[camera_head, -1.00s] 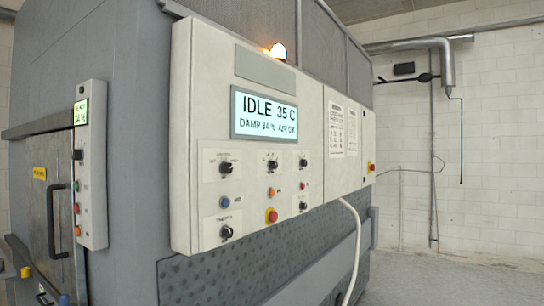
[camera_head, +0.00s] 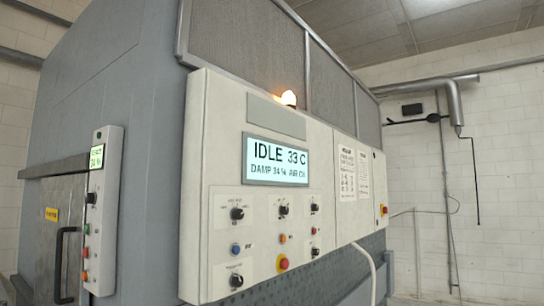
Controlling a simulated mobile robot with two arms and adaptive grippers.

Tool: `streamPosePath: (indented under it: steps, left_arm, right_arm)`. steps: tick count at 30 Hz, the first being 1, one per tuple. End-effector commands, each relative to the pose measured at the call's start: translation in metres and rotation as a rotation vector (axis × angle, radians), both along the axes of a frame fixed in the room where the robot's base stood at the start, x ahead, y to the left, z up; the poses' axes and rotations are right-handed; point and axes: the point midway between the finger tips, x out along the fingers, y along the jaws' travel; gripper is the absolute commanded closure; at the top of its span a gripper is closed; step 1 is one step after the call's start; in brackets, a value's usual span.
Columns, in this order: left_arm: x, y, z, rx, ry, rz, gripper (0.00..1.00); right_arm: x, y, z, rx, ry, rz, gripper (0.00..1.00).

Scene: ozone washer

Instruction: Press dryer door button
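A large grey machine (camera_head: 120,90) fills the left and middle of the head view. On its left face is a door (camera_head: 45,245) with a black vertical handle (camera_head: 64,265). Beside the door is a narrow white button panel (camera_head: 100,215) with a small green display (camera_head: 96,158), a dark knob and several coloured buttons, among them a green button (camera_head: 87,229) and a red button (camera_head: 86,252). No readable label shows which button is for the door. Neither of my grippers is in view.
A large white control panel (camera_head: 225,130) juts out to the right, its display (camera_head: 275,160) reading IDLE 33 C. It carries several knobs and a red stop button (camera_head: 283,263). A white hose (camera_head: 371,265) hangs below. Floor (camera_head: 450,299) shows at right.

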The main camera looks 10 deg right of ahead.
Motion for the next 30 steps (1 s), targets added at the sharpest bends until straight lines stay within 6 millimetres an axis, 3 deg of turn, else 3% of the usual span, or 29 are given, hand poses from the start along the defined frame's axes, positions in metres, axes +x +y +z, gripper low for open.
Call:
streamPosePath:
  steps: [9, 15, 30]
  left_arm:
    - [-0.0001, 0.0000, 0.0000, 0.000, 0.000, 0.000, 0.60]
    - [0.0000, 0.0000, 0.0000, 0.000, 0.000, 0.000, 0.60]
    - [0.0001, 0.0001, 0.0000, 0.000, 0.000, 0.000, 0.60]
  right_arm:
    - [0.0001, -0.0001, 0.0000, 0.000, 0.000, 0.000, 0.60]
    - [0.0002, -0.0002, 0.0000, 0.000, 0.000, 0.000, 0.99]
    - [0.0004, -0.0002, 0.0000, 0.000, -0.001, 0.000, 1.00]
